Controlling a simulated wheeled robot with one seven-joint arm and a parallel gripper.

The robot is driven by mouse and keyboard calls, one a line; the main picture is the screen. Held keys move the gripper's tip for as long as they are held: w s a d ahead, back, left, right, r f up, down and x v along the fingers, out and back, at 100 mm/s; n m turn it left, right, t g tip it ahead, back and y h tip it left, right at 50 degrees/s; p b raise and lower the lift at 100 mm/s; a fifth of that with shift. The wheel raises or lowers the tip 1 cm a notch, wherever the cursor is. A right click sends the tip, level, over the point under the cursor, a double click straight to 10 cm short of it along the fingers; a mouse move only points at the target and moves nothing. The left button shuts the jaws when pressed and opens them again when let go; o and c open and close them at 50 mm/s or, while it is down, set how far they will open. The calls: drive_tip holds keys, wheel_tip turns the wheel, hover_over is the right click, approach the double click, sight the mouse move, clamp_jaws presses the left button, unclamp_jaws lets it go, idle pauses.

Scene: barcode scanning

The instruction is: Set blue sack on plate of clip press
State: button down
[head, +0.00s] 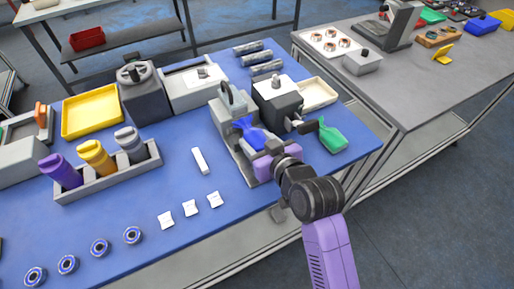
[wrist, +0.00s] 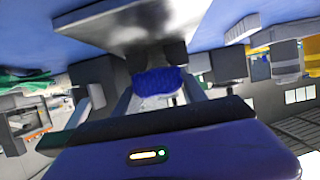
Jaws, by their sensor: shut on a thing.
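The blue sack (head: 248,133) is held at the clip press in the head view. In the wrist view the sack (wrist: 158,82) sits between the two fingertips. My gripper (wrist: 157,68) is shut on it. The grey clip press (head: 223,112) has a base reaching towards my arm, and the sack is over or on this part. The gripper (head: 262,143) covers some of the base, so I cannot tell whether the sack touches the plate. A grey metal surface (wrist: 130,27) lies close beyond the fingertips in the wrist view.
A dark machine with a side crank (head: 275,97) stands right of the press, with a green sack (head: 333,138) before it. A white bar (head: 200,160) lies to the left. A grey rack (head: 100,183) holds purple, yellow and grey items.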

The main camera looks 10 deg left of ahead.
drive_tip(key=shift+f, duration=1.65)
drive_tip(key=shift+f, duration=0.1)
drive_tip(key=c, duration=0.6)
unclamp_jaws()
drive_tip(key=shift+f, duration=0.1)
drive_tip(key=shift+c, duration=0.2)
drive_tip(key=shift+r, duration=0.25)
drive_tip(key=b+v, duration=0.1)
drive_tip(key=v, duration=1.1)
drive_tip(key=shift+f, duration=0.1)
